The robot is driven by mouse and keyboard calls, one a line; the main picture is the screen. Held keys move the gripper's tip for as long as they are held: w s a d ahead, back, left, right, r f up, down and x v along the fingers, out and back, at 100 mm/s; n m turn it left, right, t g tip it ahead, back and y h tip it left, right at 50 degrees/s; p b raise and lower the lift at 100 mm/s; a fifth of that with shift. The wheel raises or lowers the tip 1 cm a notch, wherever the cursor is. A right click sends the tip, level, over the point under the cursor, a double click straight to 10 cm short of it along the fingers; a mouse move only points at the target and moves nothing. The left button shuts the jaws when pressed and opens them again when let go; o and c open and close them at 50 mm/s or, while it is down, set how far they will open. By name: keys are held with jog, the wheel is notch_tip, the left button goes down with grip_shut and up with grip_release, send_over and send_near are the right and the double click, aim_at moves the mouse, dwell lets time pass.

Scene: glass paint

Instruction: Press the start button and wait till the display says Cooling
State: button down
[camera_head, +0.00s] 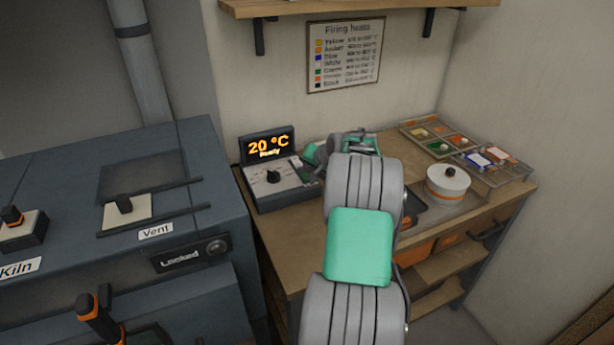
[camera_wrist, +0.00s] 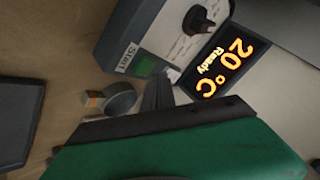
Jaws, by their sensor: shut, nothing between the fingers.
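The controller box (camera_head: 278,187) stands on the wooden table, just right of the kiln, with a dark dial on its sloped face. Its display (camera_head: 267,146) reads "20 °C" and "Ready" in orange; the same display (camera_wrist: 226,62) shows turned sideways in the wrist view. The green start button (camera_wrist: 143,66) sits beside the "Start" label in the wrist view. My gripper (camera_wrist: 166,80) is shut and empty, its fingertips close to the button's edge; I cannot tell whether they touch. In the head view my gripper (camera_head: 314,157) is at the controller's right side, with my arm hiding part of the table.
The kiln (camera_head: 60,200) fills the left, its latch showing "Locked". A white round pot (camera_head: 447,185) and paint trays (camera_head: 440,137) are at the table's right. A shelf (camera_head: 350,8) and a "Firing heats" chart (camera_head: 345,55) are on the wall. A small grey round item (camera_wrist: 118,98) lies near the gripper.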

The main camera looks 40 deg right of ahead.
dwell(0.5)
jog(key=shift+f+b, duration=0.4)
jog(key=shift+f+b, duration=0.4)
jog(key=shift+f, duration=0.1)
dwell(0.4)
dwell(0.4)
jog(key=shift+r+p, duration=0.4)
jog(key=shift+r, duration=0.45)
jog(key=shift+r+p, duration=1.3)
jog(key=shift+r, duration=1.3)
jog(key=shift+f, duration=0.1)
